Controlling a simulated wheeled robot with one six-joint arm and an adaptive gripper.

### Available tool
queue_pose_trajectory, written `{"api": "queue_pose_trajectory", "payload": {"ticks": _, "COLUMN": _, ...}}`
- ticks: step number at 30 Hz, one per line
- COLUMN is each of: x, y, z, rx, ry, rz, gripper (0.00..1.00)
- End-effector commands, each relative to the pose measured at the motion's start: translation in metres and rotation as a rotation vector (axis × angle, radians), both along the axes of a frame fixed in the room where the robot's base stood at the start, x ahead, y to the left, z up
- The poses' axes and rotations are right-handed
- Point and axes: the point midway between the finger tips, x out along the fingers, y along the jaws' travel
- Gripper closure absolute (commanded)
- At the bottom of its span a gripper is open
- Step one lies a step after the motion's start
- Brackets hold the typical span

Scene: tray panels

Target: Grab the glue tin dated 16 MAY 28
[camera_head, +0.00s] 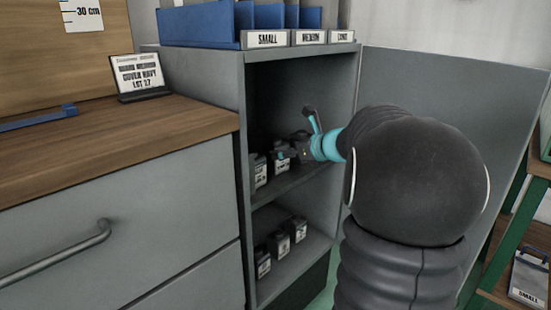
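Several small dark tins with pale labels stand on two shelves of the open grey cabinet (300,60). On the upper shelf, one tin (259,171) is at the front and another (280,160) stands behind it. The lower shelf holds a front tin (263,263), a middle tin (280,245) and a rear tin (298,230). The dates are too small to read, so I cannot tell which tin is dated 16 MAY 28. My gripper (295,134) is inside the upper compartment, beside the upper tins, its fingers spread apart. It partly hides the back of that shelf.
The cabinet door (440,85) stands open at the right, behind my arm. Blue bins (270,15) labelled SMALL and MEDIUM sit on top. A wooden counter (110,140) with a sign (139,74) is at the left. A green-framed rack (510,235) stands at the right.

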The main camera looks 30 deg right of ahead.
Motion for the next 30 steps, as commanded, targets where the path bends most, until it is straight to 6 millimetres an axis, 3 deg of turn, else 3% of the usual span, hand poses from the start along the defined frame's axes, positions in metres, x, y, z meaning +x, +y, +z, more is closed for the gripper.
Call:
{"api": "queue_pose_trajectory", "payload": {"ticks": 12, "x": 0.040, "y": 0.016, "z": -0.021, "rx": 0.001, "ry": 0.000, "rz": 0.002, "gripper": 0.08}}
{"api": "queue_pose_trajectory", "payload": {"ticks": 20, "x": 0.043, "y": 0.016, "z": -0.021, "rx": 0.000, "ry": 0.000, "rz": 0.000, "gripper": 0.11}}
{"api": "queue_pose_trajectory", "payload": {"ticks": 27, "x": 0.043, "y": 0.016, "z": -0.021, "rx": 0.000, "ry": 0.000, "rz": 0.000, "gripper": 0.71}}
{"api": "queue_pose_trajectory", "payload": {"ticks": 29, "x": 0.042, "y": 0.016, "z": -0.022, "rx": 0.000, "ry": 0.000, "rz": 0.000, "gripper": 0.86}}
{"api": "queue_pose_trajectory", "payload": {"ticks": 30, "x": 0.043, "y": 0.016, "z": -0.021, "rx": -0.001, "ry": -0.001, "rz": 0.000, "gripper": 0.87}}
